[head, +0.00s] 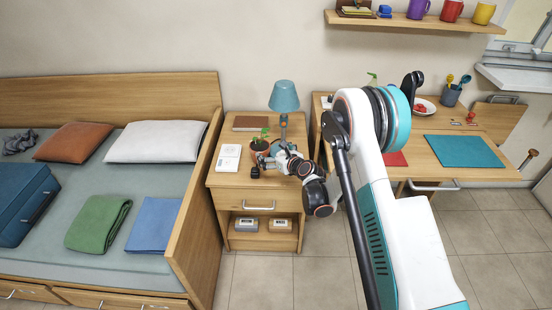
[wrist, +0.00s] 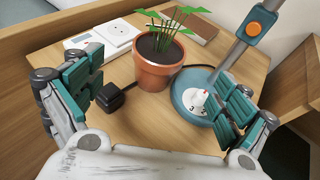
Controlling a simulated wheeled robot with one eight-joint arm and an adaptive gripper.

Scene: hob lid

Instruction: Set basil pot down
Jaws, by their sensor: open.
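The basil pot is a terracotta pot (wrist: 157,72) with dark soil and green leaves (wrist: 172,25). It stands upright on the wooden bedside table (wrist: 150,125). In the head view the pot (head: 259,156) is partly hidden by my gripper (head: 272,163). In the wrist view my gripper (wrist: 162,80) is open, with its teal-padded fingers wide apart. The pot lies beyond and between them, with visible space on both sides, and neither finger appears to touch it.
A blue lamp (head: 284,97) has its round base (wrist: 190,93) close right of the pot. A small black cube (wrist: 110,97) sits near the left finger. A white flat item (wrist: 118,34) and brown book (wrist: 193,26) lie behind. The table's front is mostly clear.

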